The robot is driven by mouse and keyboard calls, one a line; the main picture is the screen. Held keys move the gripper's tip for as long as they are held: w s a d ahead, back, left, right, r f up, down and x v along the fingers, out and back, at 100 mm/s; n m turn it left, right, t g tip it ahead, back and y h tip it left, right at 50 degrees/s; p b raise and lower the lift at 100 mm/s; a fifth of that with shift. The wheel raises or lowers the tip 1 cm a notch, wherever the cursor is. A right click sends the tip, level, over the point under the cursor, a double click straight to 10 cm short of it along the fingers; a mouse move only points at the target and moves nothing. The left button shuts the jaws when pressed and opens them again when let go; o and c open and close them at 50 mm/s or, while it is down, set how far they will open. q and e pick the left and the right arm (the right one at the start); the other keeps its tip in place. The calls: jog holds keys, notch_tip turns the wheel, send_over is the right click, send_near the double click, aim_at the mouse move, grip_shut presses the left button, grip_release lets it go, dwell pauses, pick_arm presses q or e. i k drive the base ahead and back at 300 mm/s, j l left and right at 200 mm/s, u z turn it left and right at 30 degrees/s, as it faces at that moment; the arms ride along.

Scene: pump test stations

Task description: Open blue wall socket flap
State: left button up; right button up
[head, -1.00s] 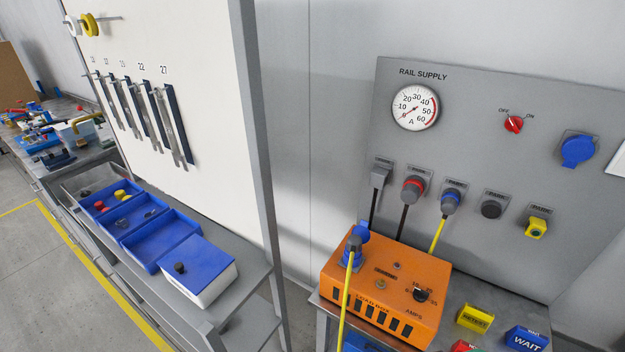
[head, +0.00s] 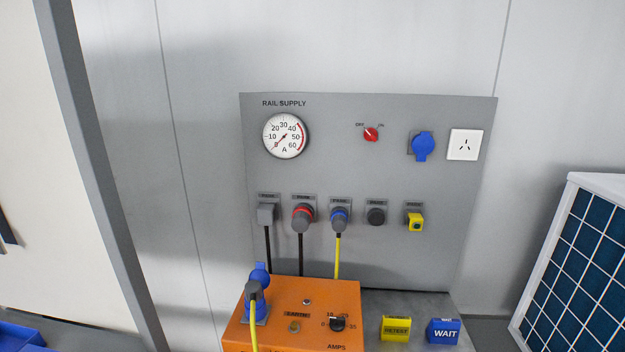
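The blue wall socket flap (head: 423,146) is on the upper right of the grey rail supply panel (head: 330,180) in the head view. It is a round blue cover with a tab at its lower edge, on a grey square base, and it looks shut over the socket. Neither of my grippers is in view.
A white socket plate (head: 464,145) is right of the flap, and a red off/on switch (head: 371,134) is left of it. Plugs with cables sit lower on the panel. Below stand an orange load box (head: 290,320), a yellow block (head: 396,328) and a blue WAIT block (head: 444,331).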

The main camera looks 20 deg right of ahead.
aim_at(423, 145)
jog(key=z, duration=1.4)
